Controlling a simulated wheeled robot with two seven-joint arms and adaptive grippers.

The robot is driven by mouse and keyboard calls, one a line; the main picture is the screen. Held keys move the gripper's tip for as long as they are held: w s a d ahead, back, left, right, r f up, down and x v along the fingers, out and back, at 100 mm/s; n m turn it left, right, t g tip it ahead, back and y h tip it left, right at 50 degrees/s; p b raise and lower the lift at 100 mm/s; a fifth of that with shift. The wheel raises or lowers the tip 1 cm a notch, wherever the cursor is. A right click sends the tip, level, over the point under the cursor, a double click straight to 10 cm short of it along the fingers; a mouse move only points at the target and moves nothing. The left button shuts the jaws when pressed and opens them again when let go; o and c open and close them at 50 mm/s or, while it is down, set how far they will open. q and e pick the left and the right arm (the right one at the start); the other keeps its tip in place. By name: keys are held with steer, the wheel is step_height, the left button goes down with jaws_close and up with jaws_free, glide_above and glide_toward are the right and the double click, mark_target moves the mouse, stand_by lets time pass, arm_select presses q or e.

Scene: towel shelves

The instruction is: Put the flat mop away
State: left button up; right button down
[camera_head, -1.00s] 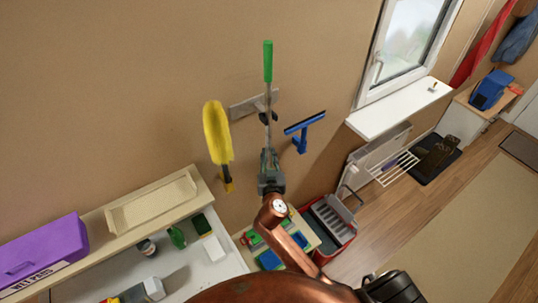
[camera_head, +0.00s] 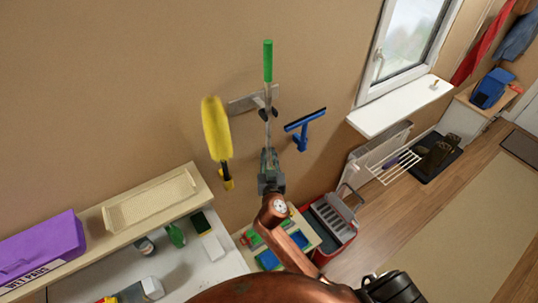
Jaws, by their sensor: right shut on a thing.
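The flat mop (camera_head: 268,62) stands upright against the wall, with a green grip at the top and a thin grey shaft below. Its shaft passes in front of a wall-mounted holder (camera_head: 243,104) with dark clips; I cannot tell whether a clip grips it. My right gripper (camera_head: 269,158) is shut on the shaft below the holder. The mop's lower end is hidden behind my gripper and copper-coloured arm.
A yellow duster (camera_head: 216,130) hangs left of the mop and a blue squeegee (camera_head: 304,127) right of it, both close. A shelf with a beige tray (camera_head: 150,200) and purple box (camera_head: 40,248) is lower left. A red caddy (camera_head: 335,225) stands below right.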

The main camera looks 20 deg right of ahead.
steer(key=shift+f+b, duration=0.25)
steer(key=shift+b, duration=0.3)
stand_by(0.8)
steer(key=c, duration=1.8)
jaws_free()
steer(key=shift+f, duration=0.1)
steer(key=shift+o, duration=0.2)
steer(key=shift+s+f, duration=0.1)
steer(key=shift+f, duration=0.05)
steer(key=v, duration=1.2)
steer(key=shift+a, duration=0.15)
